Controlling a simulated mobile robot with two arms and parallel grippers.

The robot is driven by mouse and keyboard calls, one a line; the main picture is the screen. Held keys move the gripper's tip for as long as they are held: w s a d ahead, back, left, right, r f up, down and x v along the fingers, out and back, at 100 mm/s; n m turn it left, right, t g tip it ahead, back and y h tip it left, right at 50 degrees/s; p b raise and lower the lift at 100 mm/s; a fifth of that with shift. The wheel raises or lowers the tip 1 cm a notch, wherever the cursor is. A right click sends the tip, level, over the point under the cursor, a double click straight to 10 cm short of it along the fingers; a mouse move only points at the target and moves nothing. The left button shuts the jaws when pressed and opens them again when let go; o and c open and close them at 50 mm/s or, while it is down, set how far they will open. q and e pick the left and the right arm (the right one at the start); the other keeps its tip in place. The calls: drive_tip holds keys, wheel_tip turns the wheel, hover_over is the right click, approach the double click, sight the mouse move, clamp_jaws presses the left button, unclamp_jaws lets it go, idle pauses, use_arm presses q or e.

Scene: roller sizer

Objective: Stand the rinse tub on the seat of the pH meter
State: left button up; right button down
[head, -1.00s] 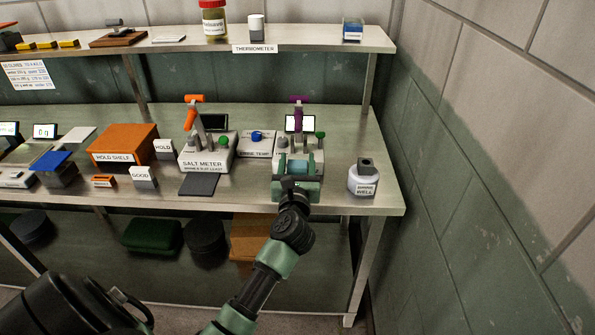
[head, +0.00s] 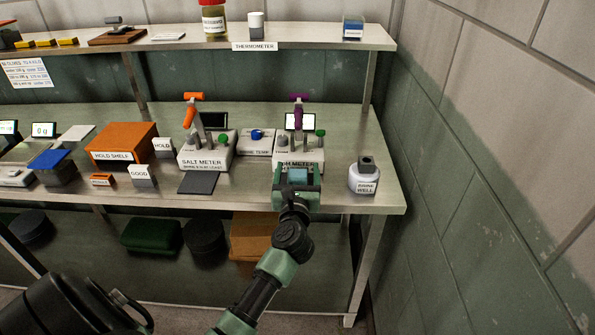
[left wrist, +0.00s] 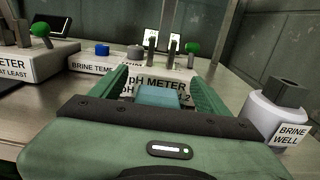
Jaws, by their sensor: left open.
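The pH meter (head: 312,156) is a pale box on the bench with a purple-topped probe arm and a green knob. Its front label also shows in the left wrist view (left wrist: 140,82). A small light-blue block, which I take for the rinse tub (head: 297,175), is in front of the meter, between the fingers of my left gripper (head: 297,172). In the left wrist view the tub (left wrist: 158,96) has gaps to both open fingers and hides part of the label. I cannot tell what its underside rests on. My right gripper is out of view.
The brine well (head: 363,180), a white jar with a grey block on top, stands close on the right. The salt meter (head: 207,150) and brine temp box (head: 256,142) stand to the left. A dark pad (head: 199,183) lies before the salt meter. A shelf (head: 150,42) runs above.

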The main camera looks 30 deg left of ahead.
use_arm(q)
drive_tip(key=shift+r, duration=0.3)
drive_tip(key=b+v, duration=0.1)
drive_tip(key=v, duration=1)
drive_tip(key=d+f+m+t+h, duration=0.1)
drive_tip(key=d+f+m+h, duration=0.25)
drive_tip(key=f+m, duration=0.5)
drive_tip(key=d+f+m+h, duration=0.2)
drive_tip(key=d+f+m, duration=0.2)
drive_tip(key=f+m, duration=0.4)
drive_tip(key=s+d+f+m+g+h, duration=0.2)
drive_tip(key=s+f+m, duration=0.15)
drive_tip(key=f, duration=0.45)
drive_tip(key=s+d+f+m+g+h, duration=0.1)
drive_tip(key=s+d+f+m, duration=0.15)
drive_tip(key=f+m, duration=0.35)
drive_tip(key=s+d+f+m+g+h, duration=0.2)
drive_tip(key=s+f+m, duration=0.15)
drive_tip(key=f, duration=0.55)
drive_tip(key=s+f+m+g, duration=0.4)
drive_tip(key=s+f+m, duration=0.3)
drive_tip(key=s+f, duration=0.5)
drive_tip(key=s+a+f+m+g, duration=0.3)
drive_tip(key=s+f+m, duration=0.1)
drive_tip(key=s, duration=0.7)
drive_tip(key=s+a+f+m+g, duration=0.3)
drive_tip(key=s+f+m, duration=0.1)
drive_tip(key=s, duration=0.7)
drive_tip(key=shift+f+y, duration=0.3)
drive_tip(key=shift+y, duration=0.15)
